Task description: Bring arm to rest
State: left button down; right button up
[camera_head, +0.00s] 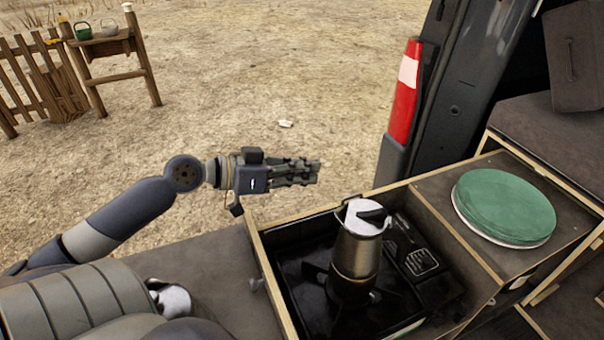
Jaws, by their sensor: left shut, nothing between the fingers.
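My left arm comes in from the lower left. Its gripper (296,172) is shut and empty, pointing right above the dirt ground, just past the far left corner of the stove compartment. It appears to touch nothing. My right gripper is not in the picture. A metal moka pot (357,255) with a white and black top stands upright on the black stove (302,262), to the lower right of the gripper and apart from it.
Green round plates (503,206) lie on the wooden box top right of the stove. The van's pillar with a red and white light (404,92) rises behind. A dark case (574,60) stands at the upper right. A wooden rack (110,48) stands far off; open ground lies between.

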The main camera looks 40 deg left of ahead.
pick_arm(q)
jog(key=shift+s+a, duration=0.15)
jog(key=shift+s, duration=0.15)
jog(key=shift+r, duration=0.1)
